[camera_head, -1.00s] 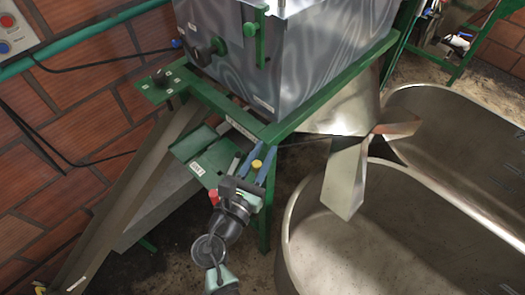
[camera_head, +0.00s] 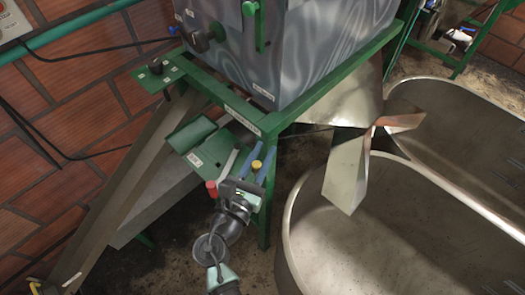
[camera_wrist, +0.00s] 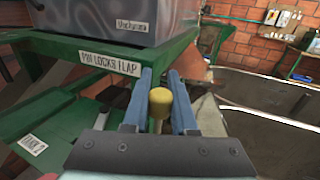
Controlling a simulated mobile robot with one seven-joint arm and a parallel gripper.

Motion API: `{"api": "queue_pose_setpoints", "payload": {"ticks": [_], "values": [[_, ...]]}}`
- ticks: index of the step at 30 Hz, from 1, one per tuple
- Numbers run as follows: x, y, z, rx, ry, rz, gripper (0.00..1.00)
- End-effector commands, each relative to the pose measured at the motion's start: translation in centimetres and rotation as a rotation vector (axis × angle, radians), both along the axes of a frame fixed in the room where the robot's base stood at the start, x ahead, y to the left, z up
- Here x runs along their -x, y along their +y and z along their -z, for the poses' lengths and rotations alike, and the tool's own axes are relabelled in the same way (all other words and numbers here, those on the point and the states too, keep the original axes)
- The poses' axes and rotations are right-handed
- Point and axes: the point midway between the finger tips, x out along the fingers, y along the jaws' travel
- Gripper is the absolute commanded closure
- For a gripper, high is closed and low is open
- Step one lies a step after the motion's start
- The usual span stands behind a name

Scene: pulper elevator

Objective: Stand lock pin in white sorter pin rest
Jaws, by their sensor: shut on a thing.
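My gripper (camera_wrist: 160,80) has two blue fingers, shut on a lock pin with a yellow knob (camera_wrist: 160,102). The knob sits between the fingers in the wrist view; the pin's shaft is mostly hidden. In the head view my gripper (camera_head: 262,152) and the yellow knob (camera_head: 256,164) are at the front corner of the green frame. A label reading "PIN LOCKS FLAP" (camera_wrist: 109,62) is on the frame beyond the left finger. I cannot make out a white sorter pin rest. A green plate with a small white label (camera_head: 195,160) lies left of my gripper.
A grey metal hopper (camera_head: 300,50) stands on the green frame (camera_head: 300,110). A red knob (camera_head: 211,188) is close left of my gripper. Large metal tanks (camera_head: 390,235) fill the right, below a metal chute (camera_head: 345,175). A sloping channel (camera_head: 125,190) runs along the brick wall.

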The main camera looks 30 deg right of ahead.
Motion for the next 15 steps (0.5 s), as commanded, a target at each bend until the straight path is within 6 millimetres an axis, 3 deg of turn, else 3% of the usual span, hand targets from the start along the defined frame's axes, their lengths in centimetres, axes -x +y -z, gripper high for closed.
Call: {"api": "queue_pose_setpoints", "payload": {"ticks": [4,15], "values": [[-0.02,-0.01,1.35,0.000,-0.001,0.000,1.00],[-0.02,-0.01,1.53,0.001,-0.001,0.000,1.00]]}}
